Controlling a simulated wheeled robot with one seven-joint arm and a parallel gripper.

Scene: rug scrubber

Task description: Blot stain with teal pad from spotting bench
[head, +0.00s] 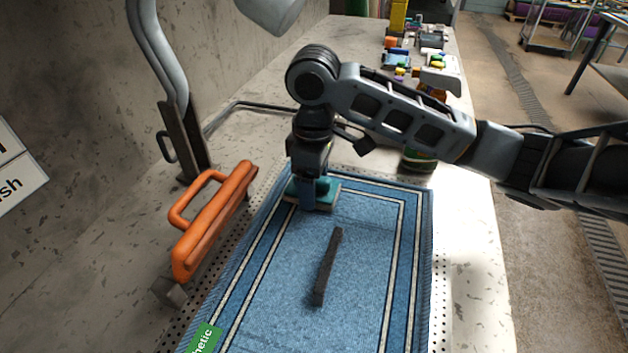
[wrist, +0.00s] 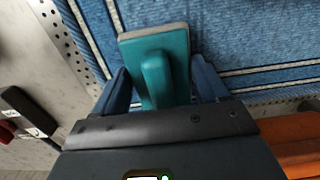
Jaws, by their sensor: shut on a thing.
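The teal pad (wrist: 175,42), a flat block with a grey base and a raised grip, is in my gripper (wrist: 162,82). The blue fingers sit on either side of the pad's grip. In the head view, my gripper (head: 314,190) points down at the far-left part of the blue rug (head: 370,245), with the teal pad (head: 325,195) low at the rug surface. I cannot tell whether the pad touches the rug. No stain is clearly visible; the area under the pad is hidden. The spotting bench (head: 468,280) carries the rug.
A dark narrow bar (head: 327,267) lies on the rug, nearer than the pad. An orange-handled tool (head: 213,220) stands left of the rug. A green label (head: 204,338) is at the near-left edge. Bottles and small items (head: 425,60) crowd the far end. The right rug area is clear.

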